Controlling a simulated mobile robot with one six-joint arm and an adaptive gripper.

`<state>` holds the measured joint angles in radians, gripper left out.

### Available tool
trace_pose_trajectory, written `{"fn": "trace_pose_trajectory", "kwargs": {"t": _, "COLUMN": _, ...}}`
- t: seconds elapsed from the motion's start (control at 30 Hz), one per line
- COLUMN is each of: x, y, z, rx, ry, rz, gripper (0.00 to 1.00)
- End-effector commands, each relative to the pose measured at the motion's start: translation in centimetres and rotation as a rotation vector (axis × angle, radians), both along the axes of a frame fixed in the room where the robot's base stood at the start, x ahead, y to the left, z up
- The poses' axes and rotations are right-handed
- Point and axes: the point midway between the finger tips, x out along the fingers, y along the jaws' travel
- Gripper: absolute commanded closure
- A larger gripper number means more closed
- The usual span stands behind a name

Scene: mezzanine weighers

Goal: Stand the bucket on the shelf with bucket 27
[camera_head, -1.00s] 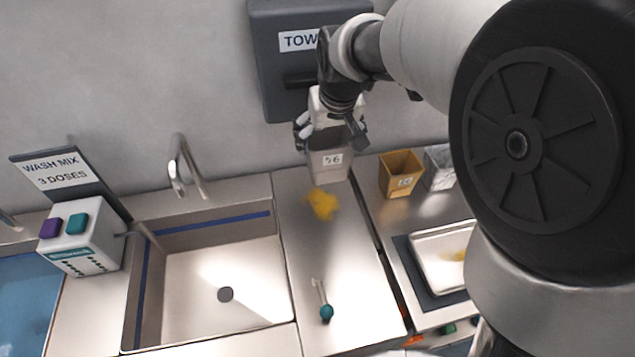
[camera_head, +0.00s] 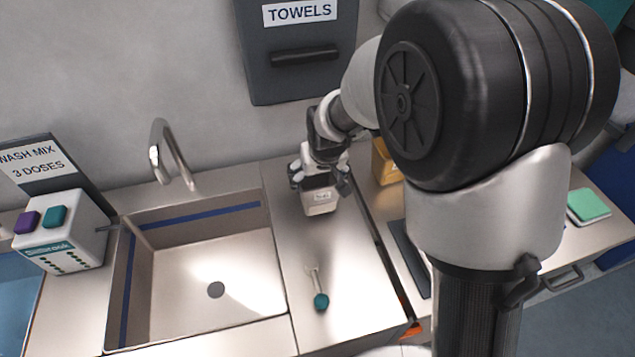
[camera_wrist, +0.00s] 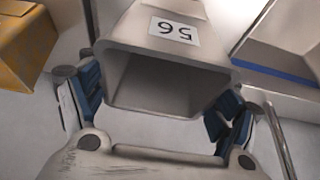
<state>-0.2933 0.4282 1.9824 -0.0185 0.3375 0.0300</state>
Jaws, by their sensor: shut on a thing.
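A pale grey bucket (camera_head: 320,202) with a white label is held in my gripper (camera_head: 321,181), low over the steel worktop right of the sink. In the wrist view the bucket's open mouth faces the camera, and its label (camera_wrist: 174,31) reads 56 upside down. The blue-padded fingers of my gripper (camera_wrist: 163,108) are shut on the bucket's two sides. I cannot tell whether its base touches the worktop. No shelf and no bucket marked 27 can be made out.
An ochre bucket (camera_head: 384,162) stands to the right, partly behind my arm; it shows in the wrist view (camera_wrist: 25,42) too. A teal-ended utensil (camera_head: 320,300) lies on the worktop (camera_head: 290,255). The sink (camera_head: 215,245) and tap (camera_head: 170,150) are left. A towel dispenser (camera_head: 300,75) hangs behind.

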Motion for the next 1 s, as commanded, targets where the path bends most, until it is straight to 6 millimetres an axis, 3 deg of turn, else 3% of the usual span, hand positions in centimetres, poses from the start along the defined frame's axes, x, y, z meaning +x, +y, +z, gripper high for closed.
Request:
{"fn": "trace_pose_trajectory", "kwargs": {"t": 0.1, "x": 0.0, "y": 0.0, "z": -1.9, "rx": 0.0, "ry": 0.0, "rz": 0.0, "gripper": 0.56}}
{"fn": "trace_pose_trajectory", "kwargs": {"t": 0.5, "x": 0.0, "y": 0.0, "z": -2.4, "rx": 0.0, "ry": -0.001, "rz": 0.0, "gripper": 0.56}}
{"fn": "trace_pose_trajectory", "kwargs": {"t": 0.53, "x": 0.0, "y": 0.0, "z": -2.4, "rx": 0.0, "ry": 0.001, "rz": 0.0, "gripper": 0.17}}
{"fn": "trace_pose_trajectory", "kwargs": {"t": 0.8, "x": 0.0, "y": 0.0, "z": -2.4, "rx": 0.0, "ry": 0.001, "rz": 0.0, "gripper": 0.0}}
{"fn": "trace_pose_trajectory", "kwargs": {"t": 1.0, "x": 0.0, "y": 0.0, "z": -2.4, "rx": 0.0, "ry": 0.001, "rz": 0.0, "gripper": 0.0}}
